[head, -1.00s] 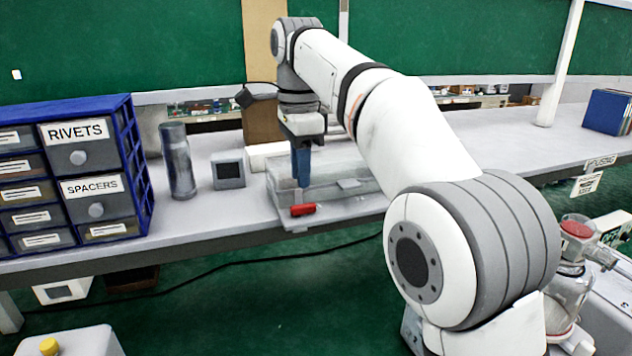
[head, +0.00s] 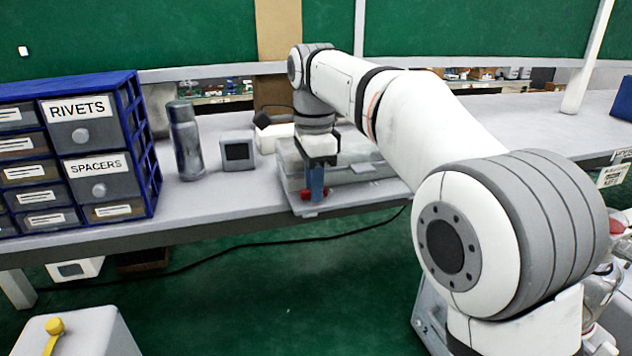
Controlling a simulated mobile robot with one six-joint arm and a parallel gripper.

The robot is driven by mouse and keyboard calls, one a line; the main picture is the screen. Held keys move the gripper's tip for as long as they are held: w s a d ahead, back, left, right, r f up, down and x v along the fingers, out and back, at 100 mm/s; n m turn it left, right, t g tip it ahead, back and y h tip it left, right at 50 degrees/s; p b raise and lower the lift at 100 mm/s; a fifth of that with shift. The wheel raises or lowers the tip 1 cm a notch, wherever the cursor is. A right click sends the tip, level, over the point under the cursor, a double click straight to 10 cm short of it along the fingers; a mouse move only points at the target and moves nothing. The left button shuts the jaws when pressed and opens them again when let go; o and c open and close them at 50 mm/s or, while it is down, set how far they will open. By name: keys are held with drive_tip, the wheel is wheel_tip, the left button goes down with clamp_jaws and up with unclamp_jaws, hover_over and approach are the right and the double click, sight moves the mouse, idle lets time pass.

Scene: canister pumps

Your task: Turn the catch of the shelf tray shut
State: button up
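The shelf tray (head: 352,177) is a clear, see-through box on the grey shelf, partly behind my arm. Its red catch (head: 305,195) is at the front left of the tray, and only small bits of red show beside my fingers. My gripper (head: 317,197) points down with its blue fingers at the catch, covering most of it. The fingers overlap in this view, so I cannot tell whether they are closed on the catch or only touch it. How far the catch is turned is hidden.
A grey flask (head: 186,142) and a small grey box with a dark face (head: 238,151) stand left of the tray. A blue drawer cabinet (head: 75,150) fills the shelf's left end. A dark cable (head: 250,244) hangs below the shelf's front edge.

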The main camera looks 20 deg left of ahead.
clamp_jaws()
drive_tip(key=shift+r+n+p, duration=0.1)
drive_tip(key=shift+n+p, duration=0.25)
drive_tip(key=shift+n, duration=0.05)
drive_tip(key=shift+r+n+p, duration=0.1)
drive_tip(key=shift+n+p, duration=0.55)
drive_tip(key=shift+n, duration=0.35)
drive_tip(key=n+p, duration=0.2)
drive_tip(key=n, duration=0.2)
drive_tip(key=n+p, duration=0.2)
drive_tip(key=n, duration=0.4)
drive_tip(key=n+p, duration=0.1)
drive_tip(key=n, duration=0.3)
drive_tip(key=shift+n, duration=0.7)
